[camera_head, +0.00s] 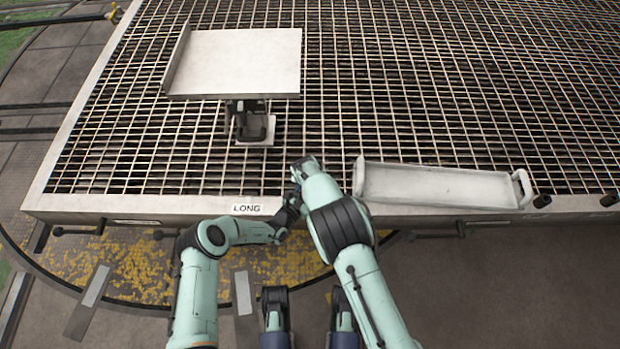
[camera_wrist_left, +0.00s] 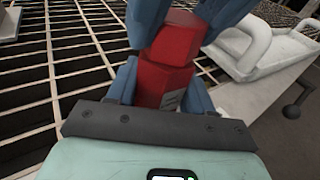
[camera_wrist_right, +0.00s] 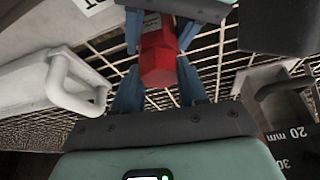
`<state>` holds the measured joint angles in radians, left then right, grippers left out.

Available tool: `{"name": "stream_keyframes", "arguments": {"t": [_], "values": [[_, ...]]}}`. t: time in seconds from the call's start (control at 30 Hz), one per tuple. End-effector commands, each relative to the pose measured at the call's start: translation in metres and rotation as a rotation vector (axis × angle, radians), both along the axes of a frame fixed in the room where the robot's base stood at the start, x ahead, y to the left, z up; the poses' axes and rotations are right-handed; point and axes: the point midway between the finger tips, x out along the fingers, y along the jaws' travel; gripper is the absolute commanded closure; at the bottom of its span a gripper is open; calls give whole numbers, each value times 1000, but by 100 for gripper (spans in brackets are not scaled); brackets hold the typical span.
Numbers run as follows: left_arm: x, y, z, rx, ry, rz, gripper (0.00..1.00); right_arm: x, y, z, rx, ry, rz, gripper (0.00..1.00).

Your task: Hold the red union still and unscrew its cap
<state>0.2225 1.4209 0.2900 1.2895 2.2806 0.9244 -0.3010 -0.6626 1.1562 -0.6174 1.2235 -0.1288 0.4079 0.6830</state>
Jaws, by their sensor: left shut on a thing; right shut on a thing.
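The red union shows between the facing grippers in the left wrist view (camera_wrist_left: 158,82) and the right wrist view (camera_wrist_right: 158,62). In the head view the grippers hide it. My left gripper (camera_head: 286,212) is shut on the section with a small pale label, its blue fingers on either side. My right gripper (camera_head: 296,190) is shut on the faceted section at the other end, which looks like the cap. The two sections are in line and close together. I cannot tell how far the thread is engaged.
The union is held near the front edge of a large grating table (camera_head: 130,205). A long pale tray with end handles (camera_head: 440,187) lies to the right. A plate on a stand (camera_head: 240,65) is behind, to the left. A "LONG" label (camera_head: 247,209) is on the edge.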

Motion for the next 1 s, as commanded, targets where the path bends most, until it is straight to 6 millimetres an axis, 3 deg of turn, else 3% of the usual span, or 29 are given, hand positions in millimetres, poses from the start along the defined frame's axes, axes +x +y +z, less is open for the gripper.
{"name": "stream_keyframes", "arguments": {"t": [0.13, 0.47, 0.8, 1.0], "values": [[-1, 1, -2, 3, 4, -1, 100, 0, -2, 0, 4, -2, 98, 95], [-1, 0, -2, 3, 4, -1, 100, 1, -2, 0, 4, -2, 120, 95], [-1, 0, -2, 4, 2, -2, 100, 2, -7, 0, 27, -12, 508, 95], [-2, 0, -2, 4, 2, -2, 100, 1, -5, -1, 29, -14, 627, 95]]}}
